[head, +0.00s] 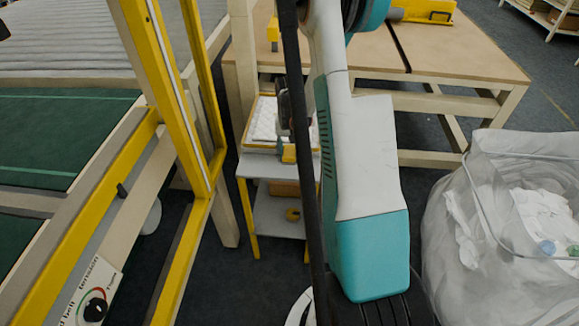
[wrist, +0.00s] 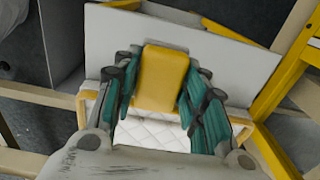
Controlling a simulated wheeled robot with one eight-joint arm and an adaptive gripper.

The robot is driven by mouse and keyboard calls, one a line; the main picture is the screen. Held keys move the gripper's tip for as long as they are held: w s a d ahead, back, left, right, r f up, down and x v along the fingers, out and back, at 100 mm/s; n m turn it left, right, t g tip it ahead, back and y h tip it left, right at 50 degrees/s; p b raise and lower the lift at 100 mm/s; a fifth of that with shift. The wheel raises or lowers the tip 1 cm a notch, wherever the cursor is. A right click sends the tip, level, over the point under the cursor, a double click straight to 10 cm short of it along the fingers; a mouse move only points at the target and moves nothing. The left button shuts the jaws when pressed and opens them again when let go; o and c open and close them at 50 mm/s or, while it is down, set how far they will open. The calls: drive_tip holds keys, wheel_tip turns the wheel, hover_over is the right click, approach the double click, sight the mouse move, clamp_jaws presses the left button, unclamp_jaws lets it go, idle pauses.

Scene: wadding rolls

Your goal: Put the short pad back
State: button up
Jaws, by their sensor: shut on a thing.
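My gripper (wrist: 160,88) has its teal fingers shut on the sides of a yellow block (wrist: 163,70). The block also shows in the head view (head: 289,154), low at the front of the small stand. A white quilted pad (wrist: 150,132) lies in a yellow-rimmed tray below and behind the block; it shows in the head view too (head: 263,122). I cannot tell which of these is the short pad. Whether the block touches the tray or the stand is unclear. In the head view my arm hides much of the gripper and the tray's right part.
A yellow-framed machine (head: 165,90) is close on the left. A wooden workbench (head: 470,60) stands behind. A clear bag of white scraps (head: 510,230) is at right.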

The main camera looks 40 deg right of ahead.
sight(290, 169)
drive_tip(key=shift+f+b, duration=0.9)
drive_tip(key=shift+f, duration=1.6)
drive_tip(key=shift+f+b, duration=0.3)
drive_tip(key=o, duration=1.3)
drive_tip(key=shift+c, duration=0.2)
drive_tip(key=shift+r, duration=0.1)
drive_tip(key=shift+r+p, duration=0.1)
drive_tip(key=shift+p, duration=0.25)
drive_tip(key=r+p, duration=0.2)
drive_tip(key=r, duration=0.5)
drive_tip(key=r+p, duration=0.3)
drive_tip(key=r, duration=0.3)
drive_tip(key=shift+s+d+r+p, duration=0.15)
drive_tip(key=shift+d+r+p, duration=0.05)
drive_tip(key=shift+r+p, duration=0.15)
